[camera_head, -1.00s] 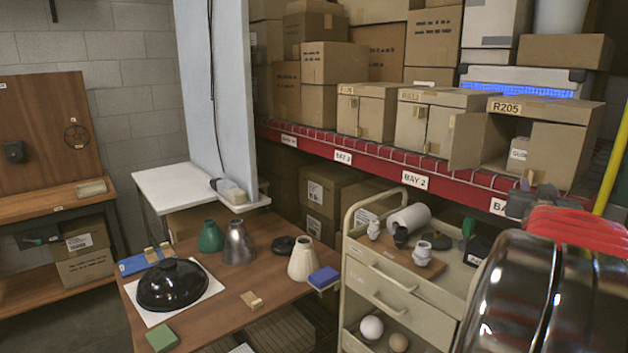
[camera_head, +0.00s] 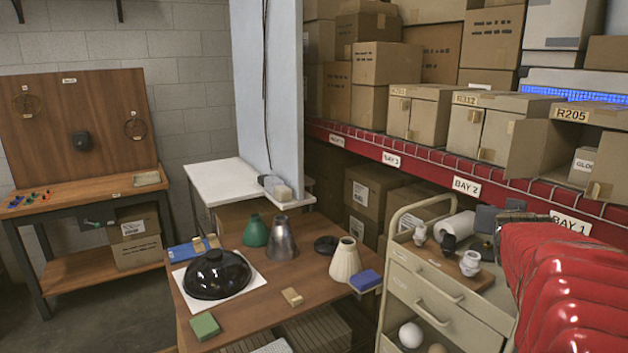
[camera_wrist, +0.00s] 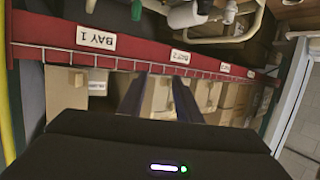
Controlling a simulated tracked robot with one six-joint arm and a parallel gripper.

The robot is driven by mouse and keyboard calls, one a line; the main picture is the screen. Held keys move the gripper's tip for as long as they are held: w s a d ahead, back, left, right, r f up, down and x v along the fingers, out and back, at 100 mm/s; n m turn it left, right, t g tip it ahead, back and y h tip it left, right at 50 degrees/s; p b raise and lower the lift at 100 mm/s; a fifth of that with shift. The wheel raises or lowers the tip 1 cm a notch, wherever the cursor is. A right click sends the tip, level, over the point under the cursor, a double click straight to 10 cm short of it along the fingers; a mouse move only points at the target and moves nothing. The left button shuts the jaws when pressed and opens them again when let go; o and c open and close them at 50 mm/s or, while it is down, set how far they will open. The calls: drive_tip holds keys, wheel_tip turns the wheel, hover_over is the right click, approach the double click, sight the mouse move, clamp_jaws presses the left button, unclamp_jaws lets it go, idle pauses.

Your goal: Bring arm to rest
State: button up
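My red arm (camera_head: 565,280) fills the right edge of the head view, stretched over the right end of the cream cart. My gripper shows in the wrist view (camera_wrist: 159,84) as two dark fingers with a gap between them. It is open, and nothing is seen between the fingers except cardboard boxes beyond them. The wrist view is upside down and faces the shelf's red beam (camera_wrist: 50,55) with its bay labels. In the head view the gripper's dark end is partly hidden by the arm, so its fingers cannot be made out there.
The cream cart (camera_head: 445,297) carries white and dark lamp fittings close to my arm. The shelf with boxes (camera_head: 420,112) stands behind. A wooden table (camera_head: 265,310) holds a black dome (camera_head: 217,275), green, grey and cream shades. Floor is clear at left.

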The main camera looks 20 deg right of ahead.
drive_tip(key=w+a+f+n+y, duration=0.1)
drive_tip(key=a+f+n+y, duration=0.2)
drive_tip(key=a, duration=1)
drive_tip(key=w+a+f+n+y, duration=0.1)
drive_tip(key=w+a+f+y, duration=0.2)
drive_tip(key=a, duration=0.9)
drive_tip(key=s+a+f+n+g+y, duration=0.1)
drive_tip(key=s+a+f+n+y, duration=0.1)
drive_tip(key=a, duration=0.5)
drive_tip(key=s+a+f+n+g+y, duration=0.1)
drive_tip(key=s+a+f+n, duration=0.1)
drive_tip(key=s+a+f, duration=0.3)
drive_tip(key=s+a+f+n+g+y, duration=0.1)
drive_tip(key=s+a+f+n+y, duration=0.1)
drive_tip(key=s+a, duration=0.5)
drive_tip(key=a+f, duration=0.1)
drive_tip(key=a, duration=0.2)
drive_tip(key=shift+f+g+y, duration=0.3)
drive_tip(key=shift+f+g, duration=0.1)
drive_tip(key=shift+a, duration=0.1)
drive_tip(key=shift+c, duration=0.3)
drive_tip(key=shift+c, duration=0.8)
